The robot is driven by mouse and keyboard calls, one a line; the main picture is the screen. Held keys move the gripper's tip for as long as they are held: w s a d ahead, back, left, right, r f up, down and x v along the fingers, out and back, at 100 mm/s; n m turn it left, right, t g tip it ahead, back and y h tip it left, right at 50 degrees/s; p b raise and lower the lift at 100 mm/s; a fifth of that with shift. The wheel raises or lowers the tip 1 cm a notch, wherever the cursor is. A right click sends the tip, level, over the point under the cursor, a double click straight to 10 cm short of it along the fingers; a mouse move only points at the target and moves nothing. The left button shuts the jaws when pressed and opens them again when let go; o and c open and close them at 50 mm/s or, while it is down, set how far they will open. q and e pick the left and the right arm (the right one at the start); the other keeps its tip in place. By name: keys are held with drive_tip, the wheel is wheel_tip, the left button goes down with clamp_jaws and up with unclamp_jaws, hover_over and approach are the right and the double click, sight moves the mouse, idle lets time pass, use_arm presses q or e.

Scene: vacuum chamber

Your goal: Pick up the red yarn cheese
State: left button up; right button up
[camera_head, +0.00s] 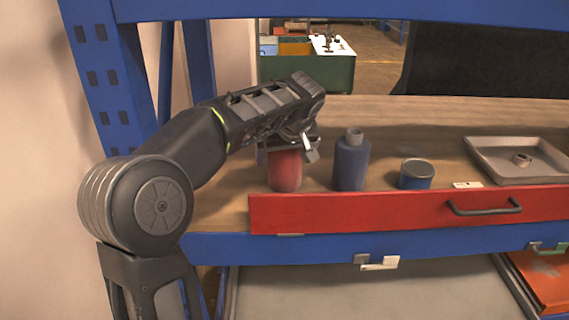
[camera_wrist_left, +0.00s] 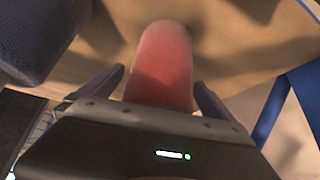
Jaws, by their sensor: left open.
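The red yarn cheese (camera_head: 285,171) is an upright red cylinder with a rounded top, standing on the wooden shelf behind the red drawer front. My left gripper (camera_head: 290,146) is over it, and hides its upper part in the head view. In the left wrist view the red cylinder (camera_wrist_left: 163,65) lies between the two dark fingers of my left gripper (camera_wrist_left: 160,88). The fingers are open, one on each side, with a visible gap to the left finger. Contact on the right side is hard to tell. My right gripper is in neither view.
A dark blue bottle (camera_head: 351,163) stands just right of the red cylinder. A small blue tin (camera_head: 416,174) and a grey tray (camera_head: 486,152) holding a small ring are further right. The red drawer front (camera_head: 400,214) with a dark handle runs along the shelf's front. A blue post (camera_head: 105,90) rises at left.

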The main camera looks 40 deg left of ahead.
use_arm(q)
drive_tip(key=c, duration=1.6)
drive_tip(key=shift+r, duration=0.1)
drive_tip(key=shift+c, duration=0.8)
drive_tip(key=shift+r, duration=0.15)
